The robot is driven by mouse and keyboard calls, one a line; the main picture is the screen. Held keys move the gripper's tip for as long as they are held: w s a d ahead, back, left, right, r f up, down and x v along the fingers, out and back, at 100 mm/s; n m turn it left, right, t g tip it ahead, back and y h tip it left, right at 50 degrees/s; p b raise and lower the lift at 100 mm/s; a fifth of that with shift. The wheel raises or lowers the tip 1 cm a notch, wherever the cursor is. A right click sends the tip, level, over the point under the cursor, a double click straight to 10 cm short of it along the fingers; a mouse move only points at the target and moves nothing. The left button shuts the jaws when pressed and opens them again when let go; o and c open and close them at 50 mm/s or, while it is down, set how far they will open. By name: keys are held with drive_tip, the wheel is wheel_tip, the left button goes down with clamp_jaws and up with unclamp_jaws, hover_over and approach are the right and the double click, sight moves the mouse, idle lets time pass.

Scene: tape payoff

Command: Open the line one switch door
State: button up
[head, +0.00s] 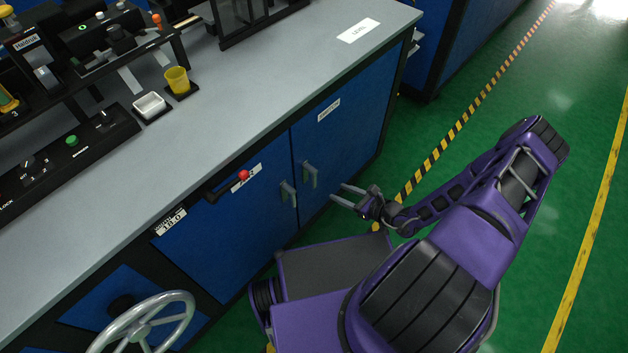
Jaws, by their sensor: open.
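Two blue cabinet doors close the front of the grey-topped bench. The left door (235,240) has a metal handle (289,194) at its right edge, and the right door (350,125) has a metal handle (309,175) at its left edge. Both doors look shut. Each bears a white label too small to read, so I cannot tell which one is the line one switch door. My gripper (338,192) is open and empty. It is a short way right of the right door's handle, fingers pointing towards it, apart from it.
A black lever with a red knob (244,175) crosses the left door's upper part. A metal handwheel (145,325) stands at bottom left. Green floor (470,150) right of the bench is clear.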

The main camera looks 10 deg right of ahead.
sight(316, 182)
drive_tip(key=b+x, duration=0.1)
drive_tip(key=x, duration=1.1)
drive_tip(key=shift+w+a+b, duration=0.2)
drive_tip(key=shift+b, duration=0.15)
clamp_jaws()
idle(0.7)
